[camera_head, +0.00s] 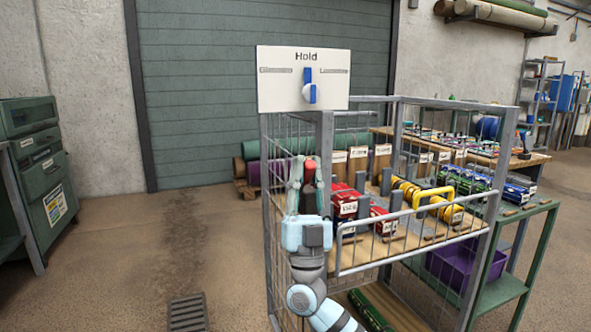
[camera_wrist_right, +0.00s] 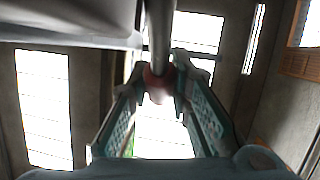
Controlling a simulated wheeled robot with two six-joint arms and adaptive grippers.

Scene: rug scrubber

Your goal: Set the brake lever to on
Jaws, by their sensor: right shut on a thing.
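The brake lever shows in the right wrist view as a grey rod ending in a red knob (camera_wrist_right: 158,80). In the head view its red knob (camera_head: 310,167) sits between my right fingertips, at the cart's front left corner post. My right gripper (camera_head: 308,180) is shut on this knob from below; in the wrist view its two fingers (camera_wrist_right: 160,92) flank it. A white panel (camera_head: 275,93) above reads "Hold", with smaller labels left and right that I cannot read. Its blue pointer (camera_head: 308,76) stands upright, toward "Hold". My left gripper is not in view.
A green cabinet (camera_head: 40,165) is at the far left. A floor grate (camera_head: 187,312) lies left of the cart, with open floor around it.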

